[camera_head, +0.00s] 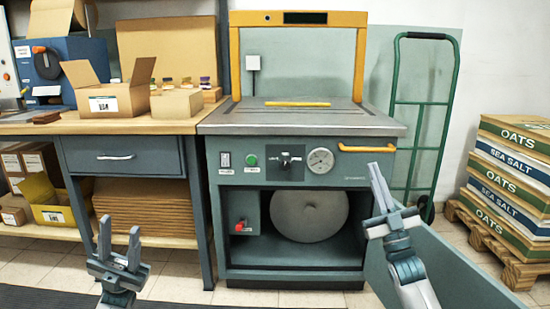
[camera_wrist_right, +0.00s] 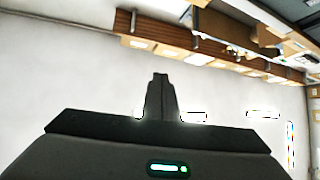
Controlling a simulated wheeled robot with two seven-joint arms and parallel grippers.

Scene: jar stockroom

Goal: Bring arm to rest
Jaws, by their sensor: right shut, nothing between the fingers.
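My right gripper (camera_head: 380,187) is raised in front of the lower right of the green machine in the head view, its fingers together and pointing up. It holds nothing. In the right wrist view its closed fingers (camera_wrist_right: 160,98) stand up at the middle against a pale surface. My left gripper (camera_head: 119,246) is low at the left in the head view, in front of the workbench's lower shelf. Its two fingers are spread apart with nothing between them. Neither gripper touches anything that I can see.
The green machine (camera_head: 300,255) with a metal top stands at the centre. A workbench (camera_head: 60,127) with an open carton (camera_head: 115,98) is on the left. A hand truck (camera_head: 420,125) leans on the wall. Stacked sacks rest on a pallet (camera_head: 500,246) at right. A panel (camera_head: 440,270) stands beside my right arm.

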